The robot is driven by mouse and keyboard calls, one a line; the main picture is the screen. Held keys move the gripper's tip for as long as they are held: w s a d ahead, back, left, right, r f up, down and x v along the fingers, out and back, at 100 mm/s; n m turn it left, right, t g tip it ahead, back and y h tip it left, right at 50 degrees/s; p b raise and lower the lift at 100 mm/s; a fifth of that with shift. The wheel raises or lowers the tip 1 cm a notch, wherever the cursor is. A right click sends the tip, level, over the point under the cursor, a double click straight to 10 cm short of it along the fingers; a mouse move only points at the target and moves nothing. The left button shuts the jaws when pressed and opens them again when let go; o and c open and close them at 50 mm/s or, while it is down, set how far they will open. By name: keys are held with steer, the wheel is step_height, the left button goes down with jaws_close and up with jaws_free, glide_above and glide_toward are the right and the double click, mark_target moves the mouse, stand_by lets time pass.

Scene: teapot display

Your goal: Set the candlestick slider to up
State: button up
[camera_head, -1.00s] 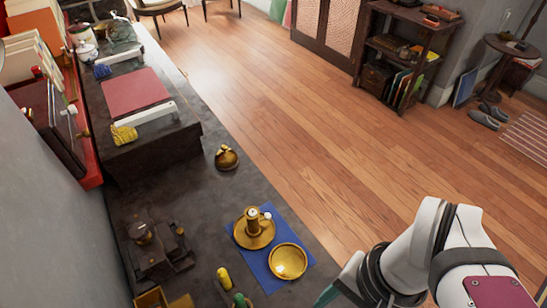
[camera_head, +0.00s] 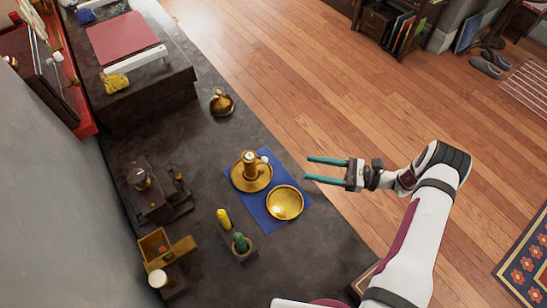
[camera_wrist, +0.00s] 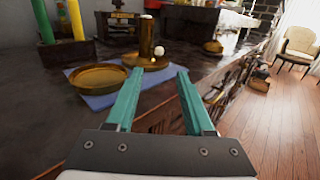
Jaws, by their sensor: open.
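The brass candlestick (camera_head: 250,170) stands upright on a blue mat (camera_head: 267,217) on the dark counter. It has a round dish base, a short tube and a pale knob at its right side; in the wrist view the candlestick (camera_wrist: 146,42) stands ahead, with the white knob (camera_wrist: 159,51) beside its tube. The slider's exact height is too small to tell. My gripper (camera_head: 306,170) is open and empty, to the right of the candlestick and apart from it, beyond the counter's edge. In the wrist view its teal fingers (camera_wrist: 155,76) point toward the candlestick.
A brass dish (camera_head: 285,203) lies on the mat in front of the candlestick. A brass lidded pot (camera_head: 222,104) stands behind. The counter between is clear.

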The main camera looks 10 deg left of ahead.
glide_toward(250, 166)
steer(key=w+a+f, duration=0.2)
steer(key=w+a, duration=0.1)
steer(key=w+a+f, duration=0.1)
steer(key=a, duration=0.1)
steer(key=shift+w+f, duration=0.35)
steer(key=shift+c, duration=0.3)
jaws_close()
stand_by(0.5)
